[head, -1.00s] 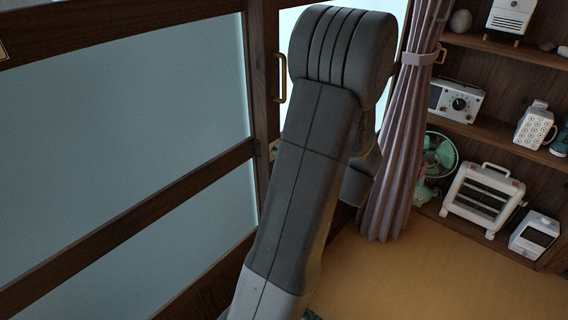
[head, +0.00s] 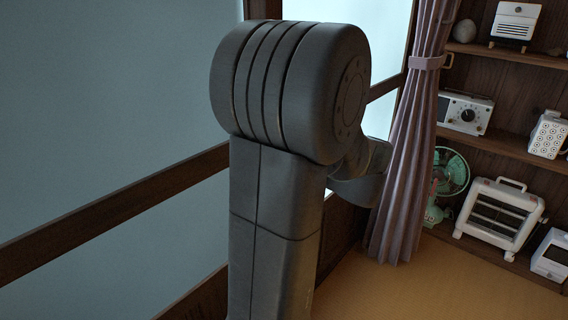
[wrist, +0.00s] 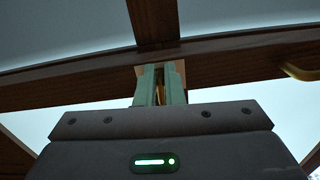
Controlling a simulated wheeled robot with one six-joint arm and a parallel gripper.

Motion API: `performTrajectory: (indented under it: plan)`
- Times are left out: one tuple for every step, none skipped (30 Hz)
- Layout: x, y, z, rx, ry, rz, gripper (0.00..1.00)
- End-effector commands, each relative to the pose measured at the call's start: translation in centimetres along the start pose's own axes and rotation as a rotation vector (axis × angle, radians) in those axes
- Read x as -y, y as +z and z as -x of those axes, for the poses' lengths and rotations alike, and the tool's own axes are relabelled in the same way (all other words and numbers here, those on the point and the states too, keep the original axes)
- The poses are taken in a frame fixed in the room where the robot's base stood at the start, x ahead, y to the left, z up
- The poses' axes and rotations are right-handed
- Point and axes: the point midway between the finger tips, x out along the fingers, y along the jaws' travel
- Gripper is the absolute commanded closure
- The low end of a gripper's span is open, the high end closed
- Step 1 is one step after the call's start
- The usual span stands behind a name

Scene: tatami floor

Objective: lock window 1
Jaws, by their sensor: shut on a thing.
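The window has frosted panes (head: 100,100) in dark wooden frames, filling the left of the head view. In the wrist view its wooden bar (wrist: 80,85) crosses the picture, with an upright (wrist: 152,20) above. My gripper (wrist: 160,82) has two pale green fingers close together at the joint of these bars. They are shut on a small brass-coloured piece, likely the window's lock (wrist: 160,96), mostly hidden between them. A light reddish-brown patch shows behind the fingertips. In the head view my arm hides the gripper and the lock. Whether the lock is fastened cannot be told.
A brass handle (wrist: 300,72) sticks out at the right of the wrist view. A mauve curtain (head: 408,150) hangs right of my arm. Shelves (head: 500,55) hold a radio (head: 464,112), a green fan (head: 450,175) and a white heater (head: 499,214). Tatami (head: 430,285) is clear in front.

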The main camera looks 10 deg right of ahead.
Motion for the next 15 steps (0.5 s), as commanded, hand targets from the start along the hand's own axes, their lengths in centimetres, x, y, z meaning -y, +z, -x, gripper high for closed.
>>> performTrajectory:
  plan:
    - [-0.44, 0.03, 0.01, 0.001, 0.001, 0.018, 1.0]
    - [-0.41, 0.03, 0.01, 0.001, 0.002, 0.029, 1.0]
    - [-0.39, 0.03, 0.01, 0.001, 0.002, 0.041, 1.0]
    - [-0.37, 0.03, 0.01, 0.001, 0.002, 0.05, 1.0]
    - [-0.35, 0.03, 0.01, 0.001, 0.002, 0.057, 1.0]
    - [-0.34, 0.03, 0.01, 0.001, 0.002, 0.065, 1.0]
    - [-0.32, 0.03, 0.01, 0.001, 0.002, 0.069, 1.0]
    - [-0.31, 0.03, 0.01, 0.001, 0.002, 0.073, 1.0]
    - [-0.29, 0.03, 0.01, 0.001, 0.002, 0.077, 1.0]
    - [-0.28, 0.02, 0.01, 0.001, 0.002, 0.079, 1.0]
    - [-0.27, 0.03, 0.01, 0.001, 0.002, 0.081, 1.0]
    - [-0.26, 0.03, 0.01, 0.001, 0.002, 0.083, 1.0]
    - [-0.25, 0.03, 0.01, 0.001, 0.002, 0.084, 1.0]
    - [-0.24, 0.03, 0.01, 0.001, 0.002, 0.084, 1.0]
    - [-0.24, 0.03, 0.01, 0.001, 0.002, 0.084, 1.0]
